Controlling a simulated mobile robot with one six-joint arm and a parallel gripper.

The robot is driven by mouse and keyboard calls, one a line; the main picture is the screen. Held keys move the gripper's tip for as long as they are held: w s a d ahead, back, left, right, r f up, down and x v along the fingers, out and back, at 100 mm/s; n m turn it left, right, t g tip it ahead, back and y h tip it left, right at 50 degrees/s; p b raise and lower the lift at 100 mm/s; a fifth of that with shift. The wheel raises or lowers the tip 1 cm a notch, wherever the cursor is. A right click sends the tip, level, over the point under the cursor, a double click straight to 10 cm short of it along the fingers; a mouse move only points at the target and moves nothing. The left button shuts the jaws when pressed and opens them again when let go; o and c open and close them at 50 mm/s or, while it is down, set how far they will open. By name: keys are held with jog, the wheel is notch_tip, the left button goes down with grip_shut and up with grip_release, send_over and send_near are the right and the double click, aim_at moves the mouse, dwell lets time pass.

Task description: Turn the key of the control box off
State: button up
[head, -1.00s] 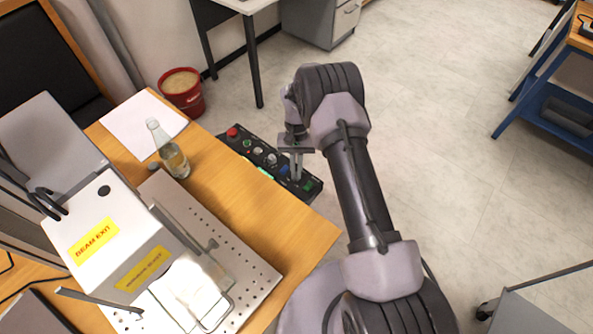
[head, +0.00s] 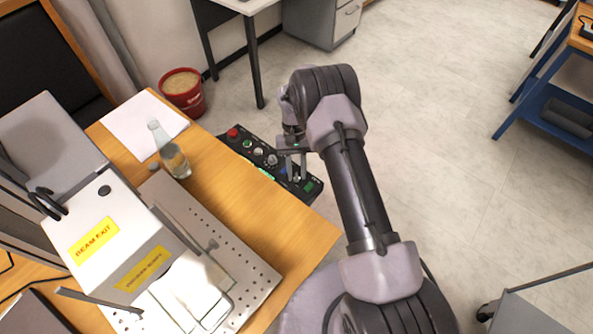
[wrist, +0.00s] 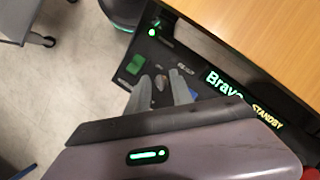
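The black control box (head: 237,145) lies at the right edge of the wooden table, with a red button, several knobs and green lights. In the wrist view, its panel (wrist: 172,52) shows the lit words "Brave" and "STANDBY", a green button (wrist: 135,65) and a blue button partly behind a finger. My gripper (head: 296,175) is over the box's near right end. In the wrist view, my gripper (wrist: 160,88) points at the panel with its two grey fingers apart. A small silver piece, perhaps the key (wrist: 160,82), shows between them; I cannot tell whether they touch it.
A glass bottle (head: 174,160) and white paper (head: 143,123) are on the table (head: 290,230), left of the box. The laser machine (head: 120,235) and its perforated plate (head: 245,262) fill the near left. A red bucket (head: 183,95) stands behind.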

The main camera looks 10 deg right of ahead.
jog(key=p+v, duration=0.5)
jog(key=v, duration=1.2)
jog(key=shift+r, duration=0.2)
jog(key=shift+w, duration=0.1)
jog(key=s+a+r+t, duration=0.15)
jog(key=s+r, duration=0.25)
jog(key=r, duration=0.8)
jog(key=s+a+r+t, duration=0.1)
jog(key=s+r+t, duration=0.25)
jog(key=r, duration=0.95)
jog(key=s+r+m+t, duration=0.15)
jog(key=s+r, duration=0.35)
jog(key=s, duration=0.5)
jog(key=s+a+f+m+t+y, duration=0.1)
jog(key=s+a+f+t, duration=0.1)
jog(key=s, duration=1.2)
jog(key=shift+s+f+t+b, duration=0.25)
jog(key=shift+t+b, duration=0.15)
jog(key=shift+t, duration=0.45)
